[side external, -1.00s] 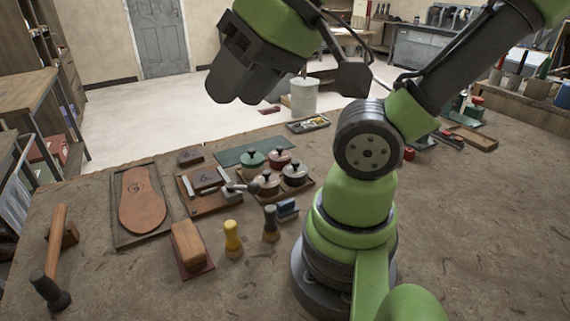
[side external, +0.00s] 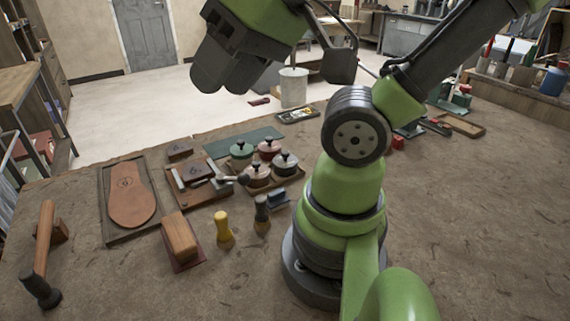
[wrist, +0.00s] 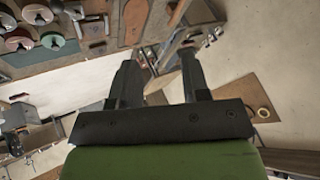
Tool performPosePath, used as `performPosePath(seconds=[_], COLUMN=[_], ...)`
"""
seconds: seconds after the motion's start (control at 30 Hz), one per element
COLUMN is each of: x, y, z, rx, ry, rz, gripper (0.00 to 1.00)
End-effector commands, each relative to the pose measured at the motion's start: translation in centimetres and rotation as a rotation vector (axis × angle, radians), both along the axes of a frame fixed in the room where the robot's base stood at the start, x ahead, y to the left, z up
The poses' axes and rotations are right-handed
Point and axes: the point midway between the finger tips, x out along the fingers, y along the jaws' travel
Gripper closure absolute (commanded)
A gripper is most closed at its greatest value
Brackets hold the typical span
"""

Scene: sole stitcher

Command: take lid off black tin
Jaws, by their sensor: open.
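Several lidded tins with dark knobs stand in a wooden tray (side external: 262,188) in the side view. A dark grey-lidded one, seemingly the black tin (side external: 286,162), stands at the right with its lid on. A green tin (side external: 240,149) and a red tin (side external: 269,148) are behind, and a paler-lidded tin (side external: 257,174) is in front. In the wrist view the tins are small at the top left, with the green one (wrist: 52,41) clearest. My gripper (side external: 222,78) is raised, apart from the tins. Its two fingers also show in the wrist view (wrist: 158,66), spread and empty.
Left of the tins lie a leather sole on a board (side external: 131,195), a small tool tray (side external: 196,188) and a hammer (side external: 42,250). A wooden block (side external: 180,238) and yellow-handled tool (side external: 223,230) stand in front.

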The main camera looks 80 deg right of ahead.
Motion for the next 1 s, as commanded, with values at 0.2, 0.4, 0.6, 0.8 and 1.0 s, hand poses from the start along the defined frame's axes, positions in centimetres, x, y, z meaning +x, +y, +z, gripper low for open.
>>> performPosePath(seconds=[0.2, 0.4, 0.6, 0.8, 1.0], x=[0.0, 0.0, 0.1, 2.6, 5.8], y=[0.0, 0.0, -0.1, -2.9, -10.6], z=[0.0, 0.0, 0.0, -0.8, -4.1], rx=[0.000, 0.000, -0.004, -0.130, -0.323], ry=[0.000, 0.000, 0.002, 0.072, 0.258], rz=[0.000, 0.000, 0.000, 0.010, 0.104], gripper=[0.48, 0.23, 0.23, 0.23, 0.23])
